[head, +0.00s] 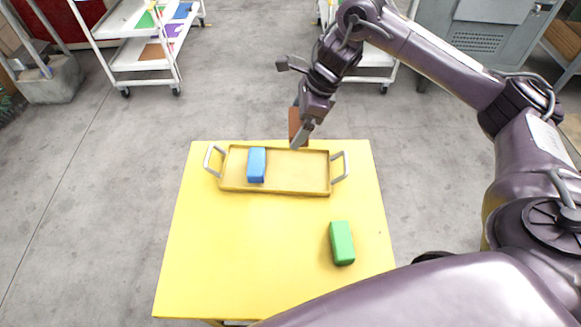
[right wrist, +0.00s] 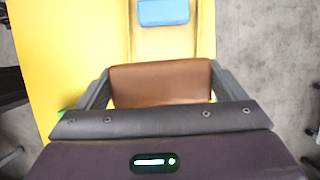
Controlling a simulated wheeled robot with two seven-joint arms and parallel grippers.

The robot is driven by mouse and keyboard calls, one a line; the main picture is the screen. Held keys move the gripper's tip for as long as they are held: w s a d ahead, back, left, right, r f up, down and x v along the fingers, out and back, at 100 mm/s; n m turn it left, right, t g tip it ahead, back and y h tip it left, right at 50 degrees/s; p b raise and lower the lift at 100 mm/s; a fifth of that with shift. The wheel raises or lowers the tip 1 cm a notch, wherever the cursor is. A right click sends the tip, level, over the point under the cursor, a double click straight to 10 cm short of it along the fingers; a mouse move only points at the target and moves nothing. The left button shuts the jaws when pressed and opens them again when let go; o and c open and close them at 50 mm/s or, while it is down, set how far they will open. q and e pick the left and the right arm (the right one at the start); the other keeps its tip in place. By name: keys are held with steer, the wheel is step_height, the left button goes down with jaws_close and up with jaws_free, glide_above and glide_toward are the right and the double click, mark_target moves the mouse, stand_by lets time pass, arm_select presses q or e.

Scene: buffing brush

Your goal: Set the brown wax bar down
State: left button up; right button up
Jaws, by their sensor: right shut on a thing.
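The brown wax bar (head: 296,124) is held in my right gripper (head: 299,128), at the far edge of the yellow table in the head view. In the right wrist view the brown bar (right wrist: 160,83) sits between both fingers of the right gripper (right wrist: 158,88), with the tray and table behind it. A blue bar (head: 256,165) lies in the left part of the yellow tray (head: 290,190); it also shows at the top of the right wrist view (right wrist: 163,12). A green bar (head: 342,243) lies on the table, right of the middle. My left gripper is not in view.
The yellow table (head: 230,250) is bare at its front left. The tray has a grey handle at each end, and its middle and right parts are empty. White shelf carts (head: 145,50) stand on the floor behind.

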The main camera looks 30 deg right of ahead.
steer(key=b, duration=0.3)
glide_above(291, 171)
steer(key=d, duration=0.1)
steer(key=f, duration=0.9)
steer(key=shift+s+d+f, duration=0.1)
steer(key=shift+s+f, duration=0.3)
step_height(291, 171, down, 2)
steer(key=shift+f, duration=0.25)
step_height(291, 171, down, 3)
steer(key=shift+f+b, duration=0.15)
steer(key=shift+b, duration=0.4)
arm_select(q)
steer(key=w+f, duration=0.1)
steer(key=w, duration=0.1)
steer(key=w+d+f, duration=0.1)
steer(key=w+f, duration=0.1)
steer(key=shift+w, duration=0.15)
arm_select(e)
steer(key=shift+d+f, duration=0.1)
steer(key=shift+f, duration=0.05)
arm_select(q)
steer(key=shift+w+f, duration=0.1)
arm_select(e)
steer(key=o, duration=0.8)
